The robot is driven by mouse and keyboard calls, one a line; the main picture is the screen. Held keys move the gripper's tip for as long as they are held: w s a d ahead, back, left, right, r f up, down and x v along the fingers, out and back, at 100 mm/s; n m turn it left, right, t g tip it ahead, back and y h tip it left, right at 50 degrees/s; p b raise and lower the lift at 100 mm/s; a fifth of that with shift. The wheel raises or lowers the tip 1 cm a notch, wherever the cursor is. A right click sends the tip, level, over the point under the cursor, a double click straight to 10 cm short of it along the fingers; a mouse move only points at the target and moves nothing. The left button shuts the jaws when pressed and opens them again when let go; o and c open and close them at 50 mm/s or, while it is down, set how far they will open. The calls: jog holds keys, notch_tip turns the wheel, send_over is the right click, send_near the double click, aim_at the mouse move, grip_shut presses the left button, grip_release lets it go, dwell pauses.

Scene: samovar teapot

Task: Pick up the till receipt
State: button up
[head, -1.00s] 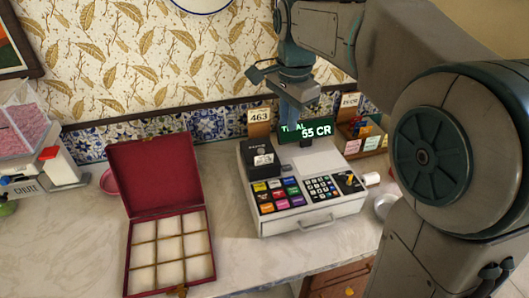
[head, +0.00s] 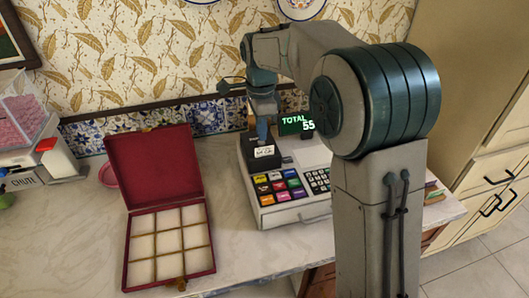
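The till receipt (head: 264,152) is a small white slip with dark print at the front of the black receipt printer (head: 249,148). The printer sits on the back left of the pale cash register (head: 308,214). My gripper (head: 262,136) points down directly above the printer, very close behind the slip in the picture. I cannot tell whether it touches the slip, or whether its fingers are apart. My arm hides the right part of the register.
An open red box (head: 153,170) with empty pale compartments stands left of the register. A green-lit display (head: 298,123) reading TOTAL rises just right of my gripper. A dispenser of pink sweets (head: 22,125) is at far left. Marble counter (head: 232,248) is clear in front.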

aim_at(264, 153)
jog(key=f, duration=0.2)
jog(key=d+f+p, duration=0.1)
jog(key=f, duration=0.1)
jog(key=shift+w+f, duration=0.1)
jog(key=shift+w, duration=0.15)
jog(key=shift+a+f, duration=0.1)
jog(key=shift+f, duration=0.45)
grip_shut()
